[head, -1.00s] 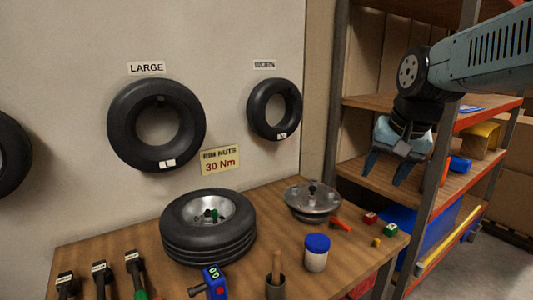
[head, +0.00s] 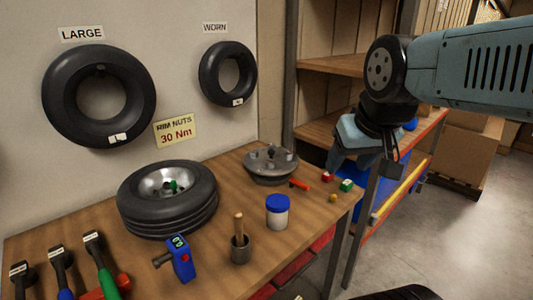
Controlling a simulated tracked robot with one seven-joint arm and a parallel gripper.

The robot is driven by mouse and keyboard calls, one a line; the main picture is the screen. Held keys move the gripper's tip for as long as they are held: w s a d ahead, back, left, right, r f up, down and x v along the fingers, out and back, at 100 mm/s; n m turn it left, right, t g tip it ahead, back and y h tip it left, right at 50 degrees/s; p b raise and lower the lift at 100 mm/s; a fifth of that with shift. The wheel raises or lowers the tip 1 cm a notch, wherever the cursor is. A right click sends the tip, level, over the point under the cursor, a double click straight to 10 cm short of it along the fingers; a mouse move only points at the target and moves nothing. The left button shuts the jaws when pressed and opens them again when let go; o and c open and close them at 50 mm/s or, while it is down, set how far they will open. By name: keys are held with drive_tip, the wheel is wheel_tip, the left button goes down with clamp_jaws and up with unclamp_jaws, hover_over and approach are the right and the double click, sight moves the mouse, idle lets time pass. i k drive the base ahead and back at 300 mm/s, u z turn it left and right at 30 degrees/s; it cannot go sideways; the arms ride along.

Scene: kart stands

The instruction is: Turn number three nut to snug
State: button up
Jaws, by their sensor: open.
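A black tyre on a silver rim (head: 168,198) lies flat on the wooden bench (head: 225,205). A small green piece (head: 173,185) shows at the rim's centre; the nuts and any numbers on them are too small to tell apart. A blue tool with a green display (head: 181,260) stands in front of the tyre. Several black-headed tools with coloured handles, one of them green (head: 108,283), lie at the front left. My gripper (head: 362,172) is open and empty, pointing down beyond the bench's right end, well right of the tyre.
A grey metal hub (head: 271,165), a white jar with a blue lid (head: 278,212) and a cup with a wooden handle (head: 240,245) stand on the bench. Small red and green blocks (head: 346,185) lie near its right edge. A sign (head: 175,132) reads "RIM NUTS 30 Nm".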

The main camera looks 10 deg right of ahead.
sight(254, 154)
drive_tip(key=u, duration=1.35)
drive_tip(key=k, duration=0.85)
drive_tip(key=z, duration=0.75)
drive_tip(key=i, duration=1)
drive_tip(key=z, duration=0.1)
